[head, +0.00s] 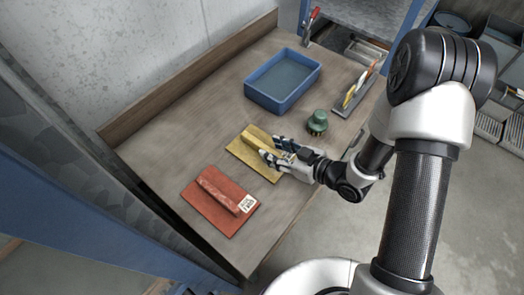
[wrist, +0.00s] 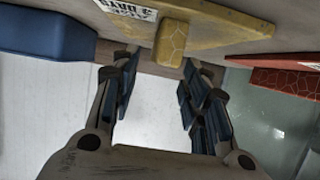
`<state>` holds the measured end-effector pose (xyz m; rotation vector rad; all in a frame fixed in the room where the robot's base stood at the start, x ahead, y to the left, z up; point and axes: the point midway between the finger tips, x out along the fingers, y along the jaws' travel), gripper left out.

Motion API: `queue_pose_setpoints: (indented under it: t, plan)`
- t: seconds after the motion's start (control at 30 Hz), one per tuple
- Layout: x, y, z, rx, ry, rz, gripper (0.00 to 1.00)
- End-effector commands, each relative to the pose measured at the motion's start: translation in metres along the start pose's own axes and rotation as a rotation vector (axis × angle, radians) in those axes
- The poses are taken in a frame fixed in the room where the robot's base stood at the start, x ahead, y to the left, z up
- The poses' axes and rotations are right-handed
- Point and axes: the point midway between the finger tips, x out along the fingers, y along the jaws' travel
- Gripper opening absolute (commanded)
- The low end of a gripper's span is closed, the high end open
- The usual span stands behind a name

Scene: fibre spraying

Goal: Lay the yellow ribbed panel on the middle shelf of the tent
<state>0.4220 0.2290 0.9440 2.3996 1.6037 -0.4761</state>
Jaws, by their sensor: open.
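The yellow ribbed panel (head: 249,158) lies flat on the wooden workbench, its raised rib on top. My gripper (head: 271,148) is open at the right end of this rib, with its fingers apart on either side. In the wrist view the yellow panel (wrist: 235,30) fills the top, with a printed label on it. The end of the rib shows between the tips of my open gripper (wrist: 160,68). I cannot tell whether the fingers touch it. I cannot make out the tent's middle shelf in either view.
A red ribbed panel (head: 205,210) with a white label lies in front of the yellow one. A wall borders the bench's left side.

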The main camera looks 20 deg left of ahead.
Motion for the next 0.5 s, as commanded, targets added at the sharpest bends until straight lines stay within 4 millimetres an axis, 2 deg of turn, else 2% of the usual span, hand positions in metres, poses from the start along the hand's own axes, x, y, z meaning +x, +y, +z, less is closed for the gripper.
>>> queue_pose_setpoints:
  t: [0.03,0.2,0.5]
  plan:
    - [0.011,-0.001,0.004,-0.003,0.000,-0.004,0.42]
    - [0.030,0.000,0.003,-0.001,-0.001,-0.002,0.42]
    - [0.033,0.001,0.002,0.000,-0.001,0.000,0.40]
